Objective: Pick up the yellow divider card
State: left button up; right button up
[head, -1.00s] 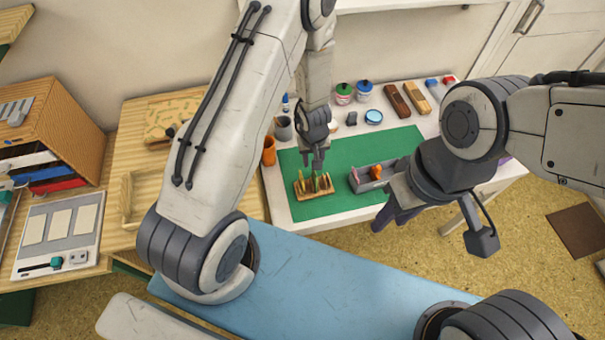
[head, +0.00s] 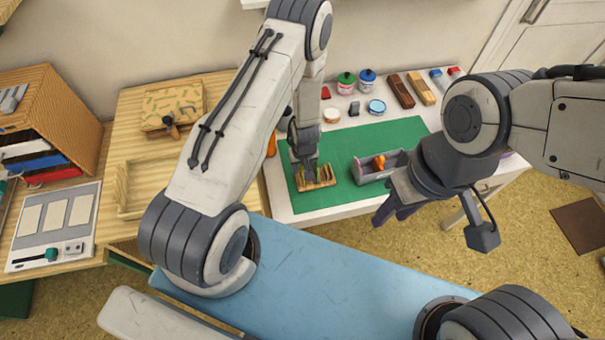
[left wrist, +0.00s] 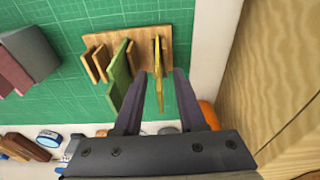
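The yellow divider card (left wrist: 158,72) stands upright in a slotted wooden rack, seen in the left wrist view. A green card (left wrist: 120,78) stands in the same rack to its left. The rack (left wrist: 98,42) also shows in the head view (head: 328,182) on the green mat. My left gripper (left wrist: 160,80) is open, with one finger on each side of the yellow card; contact is not clear. In the head view, my left gripper (head: 308,166) is over the rack and hides much of the cards. My right gripper (head: 390,212) hangs away from the rack, its opening unclear.
A grey tray (head: 368,178) with an orange item (head: 379,162) stands right of the rack on the green mat (head: 340,200). Jars, tins and wooden blocks line the table's back. An orange cup (left wrist: 208,112) is close to my left gripper.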

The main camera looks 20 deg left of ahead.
pick_arm(q)
jog(key=shift+f, duration=0.2)
grip_shut()
jog(key=shift+r, duration=0.1)
